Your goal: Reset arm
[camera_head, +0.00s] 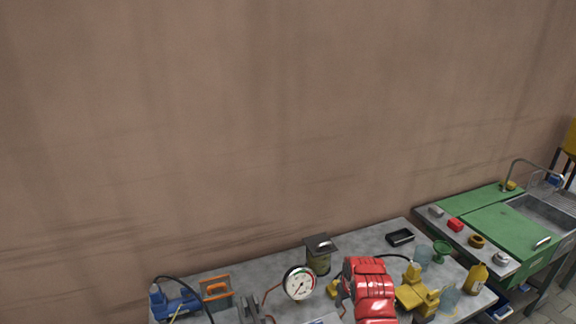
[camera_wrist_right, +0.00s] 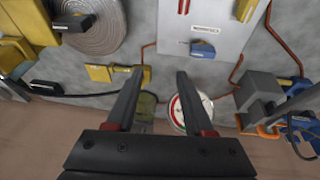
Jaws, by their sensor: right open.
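My right gripper (camera_wrist_right: 158,74) is open in the right wrist view. Its two dark fingers stand apart with nothing between them. My left gripper shows in neither view.
A green sink unit (camera_head: 506,232) stands right. A bare wall (camera_head: 280,120) rises behind.

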